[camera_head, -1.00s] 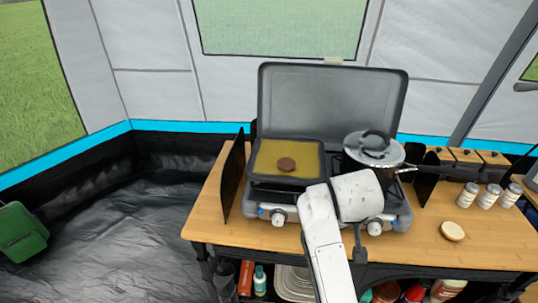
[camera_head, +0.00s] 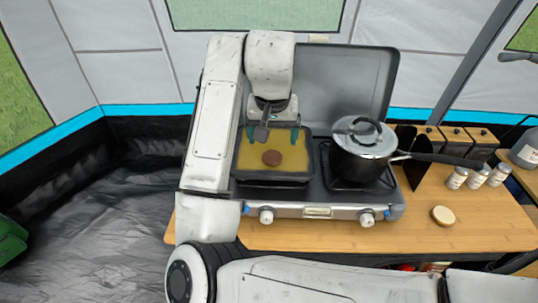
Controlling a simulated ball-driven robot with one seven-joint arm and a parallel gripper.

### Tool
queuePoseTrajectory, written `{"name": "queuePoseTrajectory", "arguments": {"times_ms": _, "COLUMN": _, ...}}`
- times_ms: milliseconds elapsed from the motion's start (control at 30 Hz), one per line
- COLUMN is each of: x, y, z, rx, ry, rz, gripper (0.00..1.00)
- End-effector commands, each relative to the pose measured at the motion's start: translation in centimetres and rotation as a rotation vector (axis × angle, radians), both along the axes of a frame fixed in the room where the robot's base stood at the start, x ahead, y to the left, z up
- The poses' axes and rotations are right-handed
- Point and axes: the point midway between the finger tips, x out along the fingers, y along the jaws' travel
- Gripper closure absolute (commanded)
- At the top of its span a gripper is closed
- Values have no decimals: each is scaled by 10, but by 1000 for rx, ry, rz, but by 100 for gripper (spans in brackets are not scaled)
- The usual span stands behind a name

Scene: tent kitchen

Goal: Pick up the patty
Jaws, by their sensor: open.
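The patty (camera_head: 272,158) is a small round brown disc. It lies flat on the yellowish surface of the dark-rimmed griddle pan (camera_head: 246,180), on the left side of the camp stove (camera_head: 340,207). My gripper (camera_head: 273,138) hangs above the far part of the pan, just behind the patty in the picture. Its two teal fingers are spread apart with nothing between them. The patty is in full view and appears apart from the fingers; the exact height of the gripper above the pan is hard to tell.
A lidded pot (camera_head: 364,150) with a long handle stands on the right burner. The raised stove lid (camera_head: 345,85) is behind. A bun half (camera_head: 443,215) lies on the wooden table (camera_head: 480,225), with several small jars (camera_head: 477,176) to the right.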

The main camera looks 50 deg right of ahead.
Motion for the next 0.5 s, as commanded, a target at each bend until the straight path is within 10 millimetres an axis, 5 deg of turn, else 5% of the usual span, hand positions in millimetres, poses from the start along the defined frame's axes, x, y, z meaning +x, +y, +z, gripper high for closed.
{"name": "queuePoseTrajectory", "arguments": {"times_ms": 500, "x": 12, "y": -12, "z": -52, "rx": 1, "ry": 2, "rz": 2, "gripper": 12}}
